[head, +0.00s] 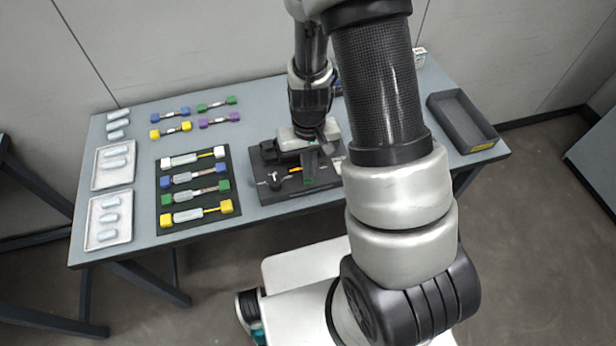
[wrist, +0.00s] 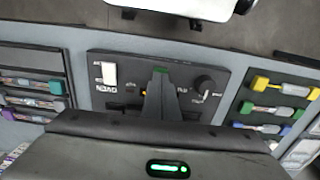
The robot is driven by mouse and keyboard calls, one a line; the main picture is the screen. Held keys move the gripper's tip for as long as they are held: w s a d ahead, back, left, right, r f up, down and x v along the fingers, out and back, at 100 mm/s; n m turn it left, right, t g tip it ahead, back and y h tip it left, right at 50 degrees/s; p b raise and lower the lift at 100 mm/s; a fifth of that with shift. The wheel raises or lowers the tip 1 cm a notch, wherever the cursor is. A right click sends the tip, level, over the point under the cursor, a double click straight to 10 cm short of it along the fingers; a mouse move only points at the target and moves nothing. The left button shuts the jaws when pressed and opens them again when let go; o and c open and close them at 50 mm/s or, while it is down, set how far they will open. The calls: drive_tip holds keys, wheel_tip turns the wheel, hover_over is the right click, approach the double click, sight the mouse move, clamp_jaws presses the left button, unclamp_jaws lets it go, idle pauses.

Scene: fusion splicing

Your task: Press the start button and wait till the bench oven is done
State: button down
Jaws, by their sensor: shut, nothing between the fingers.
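The bench oven (head: 268,192) is a flat dark unit on the table. Its dark panel also shows in the wrist view (wrist: 225,70). My gripper (head: 309,172) points down over the panel, and its closed fingers show in the middle of the wrist view (wrist: 160,82). A small green patch, which looks like the start button (wrist: 161,69), shows right at the fingertips, partly covered by them. I cannot tell whether it is pressed in. A black knob (wrist: 204,86), a white switch (wrist: 109,73) and a small orange light (wrist: 143,93) are on the panel.
A black mat (head: 196,218) with several colour-ended holders lies left of the oven. More holders lie behind it. Two white trays (head: 109,235) (head: 113,183) with pale pieces are at the far left. A dark open bin (head: 462,120) stands at the right.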

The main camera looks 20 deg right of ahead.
drive_tip(key=shift+f+b, duration=0.75)
drive_tip(key=shift+f, duration=0.1)
idle(0.4)
drive_tip(key=shift+r, duration=0.1)
drive_tip(key=shift+r+p, duration=2.3)
drive_tip(key=shift+r, duration=0.7)
drive_tip(key=shift+r, duration=0.15)
drive_tip(key=s+r+t+p, duration=0.1)
drive_tip(key=s+r, duration=0.5)
drive_tip(key=r, duration=1)
drive_tip(key=s+r+t+p, duration=0.1)
drive_tip(key=s+r+t, duration=0.3)
drive_tip(key=r, duration=1.3)
drive_tip(key=shift+s+r+t, duration=0.25)
drive_tip(key=shift+s+t, duration=0.05)
drive_tip(key=shift+s, duration=0.55)
